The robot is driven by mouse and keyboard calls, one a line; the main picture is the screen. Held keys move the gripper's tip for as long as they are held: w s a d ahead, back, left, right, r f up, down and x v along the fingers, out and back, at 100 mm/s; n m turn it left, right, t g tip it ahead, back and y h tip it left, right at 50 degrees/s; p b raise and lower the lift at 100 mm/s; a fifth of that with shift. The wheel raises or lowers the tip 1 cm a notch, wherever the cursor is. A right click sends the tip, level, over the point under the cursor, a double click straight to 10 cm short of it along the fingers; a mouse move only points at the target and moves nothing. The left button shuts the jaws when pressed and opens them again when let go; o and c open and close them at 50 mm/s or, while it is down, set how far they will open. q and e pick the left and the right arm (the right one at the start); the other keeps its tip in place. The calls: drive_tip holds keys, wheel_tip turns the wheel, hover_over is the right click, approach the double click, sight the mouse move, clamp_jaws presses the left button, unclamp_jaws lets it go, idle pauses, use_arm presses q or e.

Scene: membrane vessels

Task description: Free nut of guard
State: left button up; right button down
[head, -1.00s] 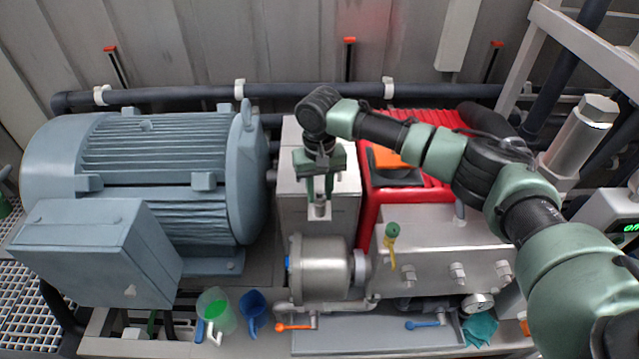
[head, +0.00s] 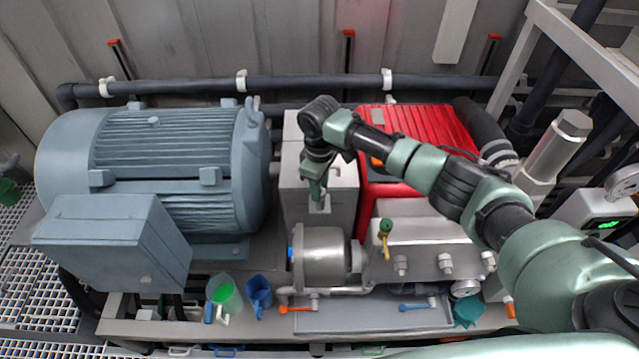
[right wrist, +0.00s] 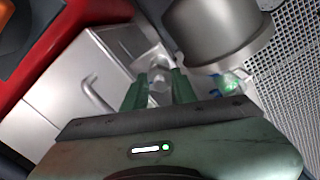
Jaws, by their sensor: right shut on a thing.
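The guard (head: 342,205) is the light grey metal box between the blue-grey motor and the red unit. It also shows in the right wrist view (right wrist: 60,100), with a bar handle (right wrist: 98,96) on its face. My right gripper (head: 319,200) points down at the guard's front part. In the right wrist view its two green fingers (right wrist: 158,88) stand on either side of the small silver nut (right wrist: 158,76) and are shut on it. The fingers hide part of the nut. My left gripper is not in view.
The large motor (head: 160,150) stands left of the guard, the red unit (head: 430,130) right. A steel cylinder (head: 323,258) sits just in front.

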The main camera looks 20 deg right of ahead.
drive_tip(key=shift+r+n, duration=0.1)
drive_tip(key=shift+n, duration=0.8)
drive_tip(key=c, duration=1.1)
unclamp_jaws()
wheel_tip(320, 180, up, 8)
drive_tip(key=shift+f+b, duration=0.1)
drive_tip(key=shift+b, duration=0.3)
drive_tip(key=shift+s+f, duration=0.1)
drive_tip(key=shift+f, duration=0.05)
